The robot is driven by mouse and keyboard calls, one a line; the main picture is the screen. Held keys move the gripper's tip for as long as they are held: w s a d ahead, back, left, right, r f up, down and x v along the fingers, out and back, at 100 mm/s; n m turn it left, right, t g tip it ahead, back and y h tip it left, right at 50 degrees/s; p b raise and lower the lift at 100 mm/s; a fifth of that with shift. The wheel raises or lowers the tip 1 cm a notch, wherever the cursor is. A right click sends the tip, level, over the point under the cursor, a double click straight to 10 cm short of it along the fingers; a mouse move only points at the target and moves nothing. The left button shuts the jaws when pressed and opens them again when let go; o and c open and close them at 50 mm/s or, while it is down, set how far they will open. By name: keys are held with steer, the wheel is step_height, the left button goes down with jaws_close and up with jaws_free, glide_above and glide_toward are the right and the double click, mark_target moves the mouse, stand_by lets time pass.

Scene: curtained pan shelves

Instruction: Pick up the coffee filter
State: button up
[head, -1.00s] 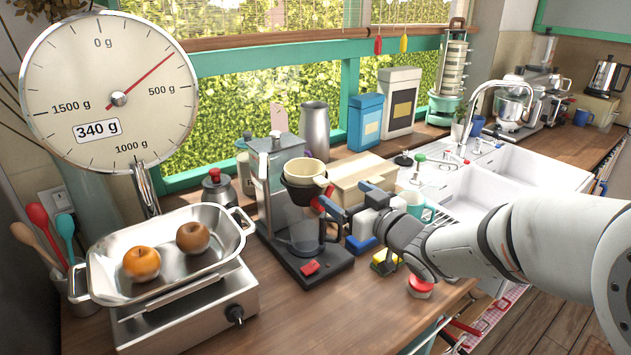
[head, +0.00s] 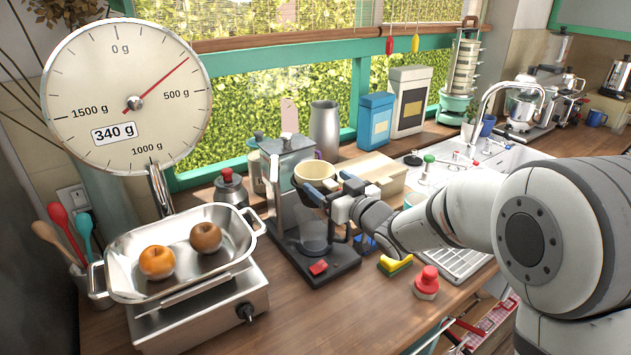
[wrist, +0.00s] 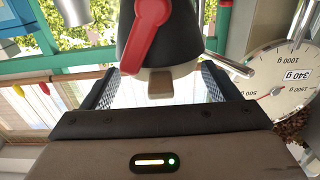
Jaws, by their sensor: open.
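The coffee filter (head: 315,171) has a cream rim and sits in a dark cone holder at the coffee maker (head: 282,205), above the glass carafe (head: 313,235). My gripper (head: 322,190) is at the holder's right side, with its fingers open around the height of the filter. In the wrist view the picture is upside down: the dark cone with a red handle (wrist: 146,38) and the cream filter part (wrist: 160,82) lie between my two spread fingers. Contact cannot be told.
A wooden box (head: 368,172) stands just behind my gripper. The scale pan (head: 180,270) with two fruits is to the left. A yellow sponge (head: 395,264) and a red-topped jar (head: 426,282) are on the counter below my arm.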

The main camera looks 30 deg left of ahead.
steer(key=c, duration=0.7)
steer(key=shift+s+d+r, duration=0.2)
jaws_close()
